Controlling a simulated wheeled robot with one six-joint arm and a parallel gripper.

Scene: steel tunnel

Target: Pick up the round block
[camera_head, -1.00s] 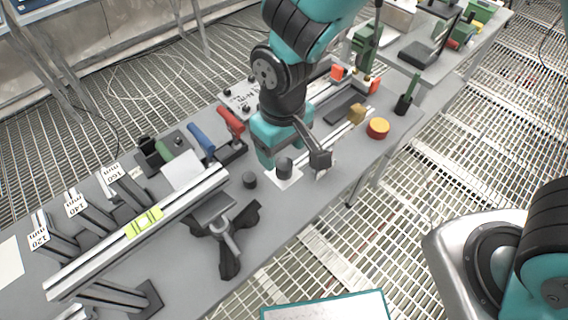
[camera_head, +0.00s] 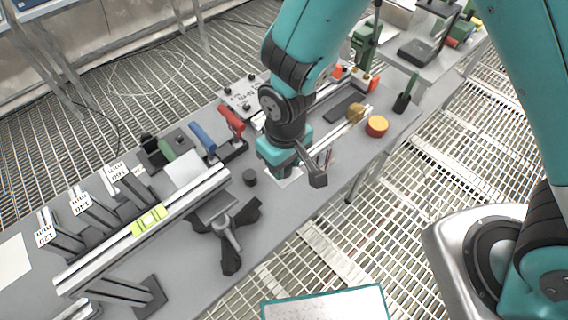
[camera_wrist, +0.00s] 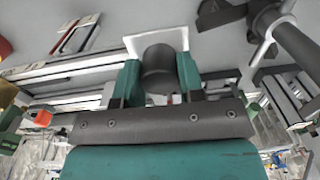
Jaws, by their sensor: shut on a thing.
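A dark grey round block (camera_wrist: 158,68) stands between the two teal fingers of my gripper (camera_wrist: 160,75) in the wrist view. My gripper is shut on it.
A second dark cylinder (camera_head: 250,177) stands just left of my gripper. A black stand (camera_head: 228,232) and a long rail with a yellow-green level (camera_head: 149,219) lie further left. A yellow-topped round piece (camera_head: 377,125) stands to the right. Red (camera_head: 231,118) and blue (camera_head: 202,137) handled tools are behind.

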